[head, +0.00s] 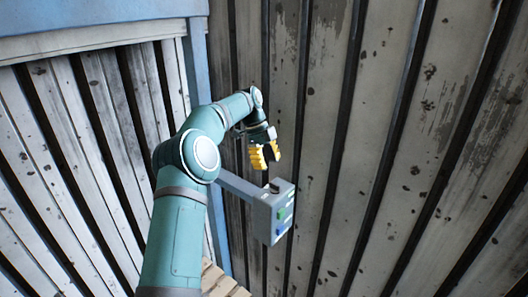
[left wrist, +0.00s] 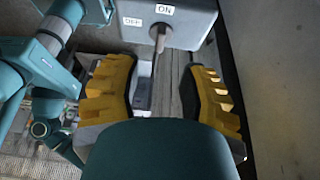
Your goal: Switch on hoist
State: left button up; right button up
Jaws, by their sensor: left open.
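The hoist control is a grey box (head: 268,212) on a grey bar, with green and blue buttons on its right face. In the left wrist view, the box (left wrist: 185,30) carries an ON label (left wrist: 165,9) and a second label, blurred, that seems to read OFF (left wrist: 133,21). A short brownish lever (left wrist: 160,38) sticks out just below the ON label. I cannot tell which setting it is in. My left gripper (head: 264,155) has yellow fingers and is just above the box. In the left wrist view, its open fingers (left wrist: 160,88) are apart and empty, with the lever beyond the gap between them.
A corrugated, stained metal wall (head: 400,130) stands behind the box. A blue post (head: 198,70) and a slatted wall (head: 70,170) are at the left. Wooden slats (head: 222,281) show at the bottom. The space right of the box looks free.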

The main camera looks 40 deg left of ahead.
pick_arm(q)
jog(key=shift+v, duration=1.95)
